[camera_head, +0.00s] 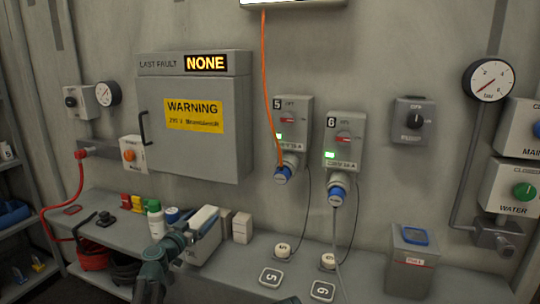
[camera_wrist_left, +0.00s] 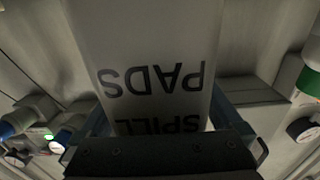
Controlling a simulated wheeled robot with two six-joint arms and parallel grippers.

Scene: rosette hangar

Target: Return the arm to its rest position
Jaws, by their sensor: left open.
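My left arm comes in from the bottom of the head view, and its gripper (camera_head: 186,237) is low over the shelf beside a pale box (camera_head: 207,222). In the left wrist view the gripper (camera_wrist_left: 160,122) is open, with a white box marked SPILL PADS (camera_wrist_left: 150,45) filling the space in front of and between the fingers. The fingertips are largely hidden by the box, and I cannot tell whether they touch it. My right gripper is not in view.
A shelf (camera_head: 250,265) runs along the wall, with a green-and-white bottle (camera_head: 155,218), small pale boxes (camera_head: 242,227) and a grey bin (camera_head: 411,262). An orange cable (camera_head: 265,90) hangs to socket 5 (camera_head: 292,120). A red hose (camera_head: 80,185) hangs at left.

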